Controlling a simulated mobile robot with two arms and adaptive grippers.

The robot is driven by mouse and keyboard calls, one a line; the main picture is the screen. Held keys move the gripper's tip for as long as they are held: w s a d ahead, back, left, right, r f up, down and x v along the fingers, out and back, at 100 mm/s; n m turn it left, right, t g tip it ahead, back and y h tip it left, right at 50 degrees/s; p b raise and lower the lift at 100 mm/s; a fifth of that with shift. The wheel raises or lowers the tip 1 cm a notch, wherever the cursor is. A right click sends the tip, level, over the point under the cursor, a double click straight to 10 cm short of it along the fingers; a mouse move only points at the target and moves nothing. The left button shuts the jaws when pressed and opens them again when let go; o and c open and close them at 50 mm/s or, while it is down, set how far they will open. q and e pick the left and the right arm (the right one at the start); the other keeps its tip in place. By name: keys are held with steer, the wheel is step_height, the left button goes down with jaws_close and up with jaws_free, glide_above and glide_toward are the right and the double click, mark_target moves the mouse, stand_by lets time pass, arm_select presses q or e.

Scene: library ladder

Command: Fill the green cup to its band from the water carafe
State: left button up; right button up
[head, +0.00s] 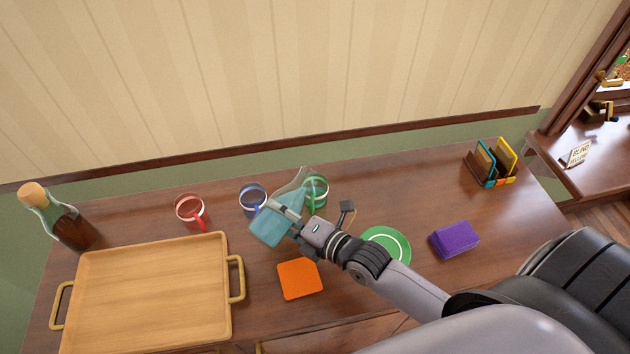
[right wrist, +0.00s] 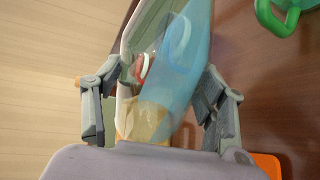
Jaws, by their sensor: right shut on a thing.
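My right gripper (head: 292,214) is shut on the clear water carafe (head: 272,228), which holds blue water. The carafe is tilted, its neck and lip up beside the left rim of the green cup (head: 321,198). I cannot tell whether water is flowing or how full the cup is. In the right wrist view the two fingers of my right gripper (right wrist: 160,108) flank the carafe (right wrist: 182,75), and part of the green cup (right wrist: 285,20) shows at the upper right. My left gripper is not in view.
A blue cup (head: 250,193) stands just left of the carafe, with a red cup (head: 188,206) further left. A wooden tray (head: 150,300), a dark bottle (head: 75,230), an orange mat (head: 299,279), a green saucer (head: 387,240), a purple block (head: 455,239) and a card holder (head: 489,172) share the table.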

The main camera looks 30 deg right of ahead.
steer(key=shift+w+r+m+p, duration=0.1)
steer(key=shift+r+m+p, duration=0.2)
steer(key=shift+r+p, duration=0.25)
stand_by(1.8)
steer(key=f+b, duration=0.1)
steer(key=f+n+b, duration=0.1)
steer(key=a+f+b, duration=0.1)
steer(key=b, duration=0.1)
steer(key=shift+s+f+n, duration=0.2)
steer(key=shift+s+n, duration=0.1)
steer(key=shift+r+n+t+h+p, duration=0.4)
steer(key=shift+r+p, duration=0.05)
steer(key=shift+p, duration=0.1)
steer(key=shift+f+n, duration=0.1)
steer(key=shift+n, duration=0.2)
steer(key=shift+d, duration=0.1)
